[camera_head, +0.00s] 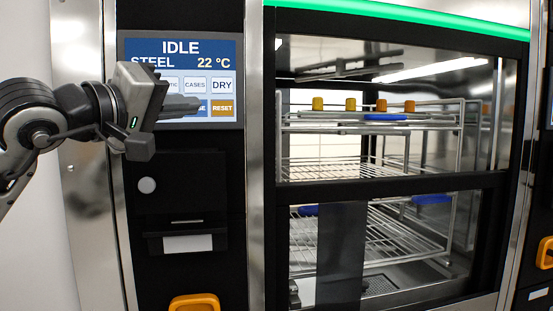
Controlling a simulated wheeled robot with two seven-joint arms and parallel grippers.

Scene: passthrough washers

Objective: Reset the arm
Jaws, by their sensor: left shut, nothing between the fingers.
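My left gripper (182,106) comes in from the left in the head view. It is shut and empty, its fingers pointing right in front of the lower part of the control screen (182,52). It covers part of the screen's buttons; I cannot tell whether it touches the screen. The screen reads IDLE, STEEL, 22 °C. The DRY button (222,85) and the orange RESET button (222,108) show to the right of the fingers. My right gripper is not in view.
Right of the panel is a washer with a glass door (400,190) and wire racks (390,235) inside. Yellow and orange capped items (318,103) stand on the upper rack. Orange handles (195,302) stick out at the bottom and at the right edge (545,252).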

